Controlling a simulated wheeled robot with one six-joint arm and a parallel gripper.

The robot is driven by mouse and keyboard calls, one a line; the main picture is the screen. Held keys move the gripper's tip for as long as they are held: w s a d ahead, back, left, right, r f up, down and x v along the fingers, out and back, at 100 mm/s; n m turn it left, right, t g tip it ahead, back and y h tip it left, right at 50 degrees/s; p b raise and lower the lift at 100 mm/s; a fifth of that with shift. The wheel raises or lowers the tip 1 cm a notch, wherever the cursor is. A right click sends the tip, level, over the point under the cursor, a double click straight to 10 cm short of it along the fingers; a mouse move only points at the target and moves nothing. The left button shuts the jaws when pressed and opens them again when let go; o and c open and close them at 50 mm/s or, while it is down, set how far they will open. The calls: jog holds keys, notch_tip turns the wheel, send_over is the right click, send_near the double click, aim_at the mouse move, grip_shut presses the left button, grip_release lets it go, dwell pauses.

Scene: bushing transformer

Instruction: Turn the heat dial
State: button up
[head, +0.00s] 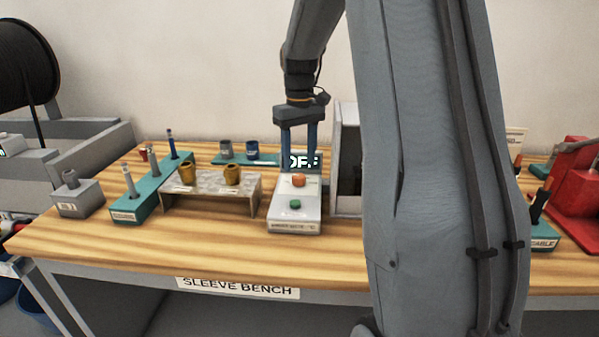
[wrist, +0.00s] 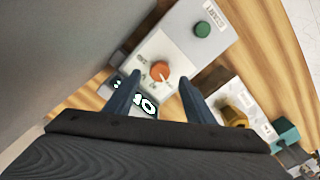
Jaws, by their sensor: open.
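The heat dial (head: 299,180) is an orange knob on a pale control box (head: 294,221), above a green button (head: 294,203). In the wrist view the dial (wrist: 160,71) has a light pointer line and small printed marks beside it. My gripper (head: 299,164) points down over the back part of the box. Its fingers are open and apart, and in the wrist view the gripper (wrist: 158,82) has one finger on each side of the dial. I cannot tell whether they touch it. A lit display (head: 302,161) behind the dial is partly covered by the fingers.
A grey cabinet (head: 346,150) stands close at the right of the box. A stand with yellow sleeves (head: 233,175) is to the left, with a teal tool holder (head: 143,197) beyond it. My arm hides the bench right of the cabinet.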

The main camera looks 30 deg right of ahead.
aim_at(299, 176)
jog(key=shift+f+p, duration=0.35)
jog(key=shift+f, duration=1.95)
jog(key=c, duration=1.1)
